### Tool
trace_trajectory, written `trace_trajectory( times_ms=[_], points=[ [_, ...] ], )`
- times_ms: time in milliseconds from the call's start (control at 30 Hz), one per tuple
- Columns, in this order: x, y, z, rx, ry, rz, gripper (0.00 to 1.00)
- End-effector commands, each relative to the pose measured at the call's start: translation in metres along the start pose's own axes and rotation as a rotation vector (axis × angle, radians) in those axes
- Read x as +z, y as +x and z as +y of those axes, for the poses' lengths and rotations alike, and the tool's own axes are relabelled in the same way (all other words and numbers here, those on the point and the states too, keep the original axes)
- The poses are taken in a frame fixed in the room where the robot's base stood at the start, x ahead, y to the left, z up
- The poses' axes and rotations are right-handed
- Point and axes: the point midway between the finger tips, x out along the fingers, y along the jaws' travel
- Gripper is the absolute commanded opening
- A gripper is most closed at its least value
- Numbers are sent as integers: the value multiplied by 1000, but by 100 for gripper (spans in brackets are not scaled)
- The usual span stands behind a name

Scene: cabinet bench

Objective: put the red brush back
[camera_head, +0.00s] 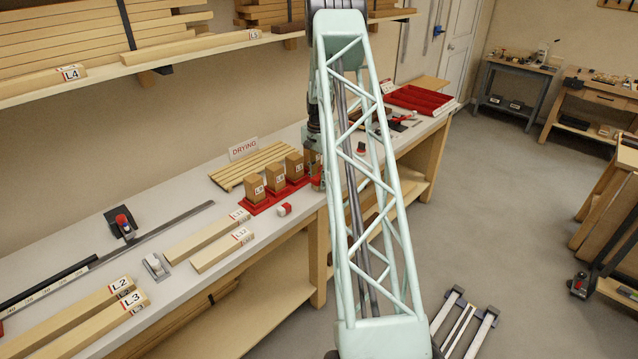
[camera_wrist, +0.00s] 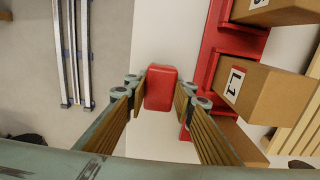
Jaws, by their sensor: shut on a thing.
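The red brush (camera_wrist: 161,88) shows in the wrist view as a red, rounded block between my fingertips. My gripper (camera_wrist: 164,93) is shut on it, with a finger on either side. In the head view a bit of red (camera_head: 317,184) shows beside my gripper, at the right end of the red rack (camera_head: 263,205); my arm hides most of this spot. The brush's underside is hidden, so I cannot tell whether it touches the bench.
Labelled wooden blocks (camera_head: 276,180) stand in the red rack, close beside my gripper; one (camera_wrist: 250,90) is near in the wrist view. A small red and white item (camera_head: 284,209) lies in front. A slatted rack (camera_head: 250,165) with a DRYING sign (camera_head: 244,148) is behind. A red tray (camera_head: 418,99) lies farther along.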

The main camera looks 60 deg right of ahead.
Motion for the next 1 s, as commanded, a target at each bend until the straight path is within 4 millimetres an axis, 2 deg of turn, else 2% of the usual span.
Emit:
trace_trajectory(
  times_ms=[167, 667, 700, 800, 1000],
  points=[
    [0, 11, 0, -1, 0, 1, 13],
    [0, 16, 0, -1, 0, 1, 13],
    [0, 15, 0, -1, 0, 1, 26],
    [0, 15, 0, -1, 0, 1, 35],
    [0, 15, 0, -1, 0, 1, 36]
  ],
)
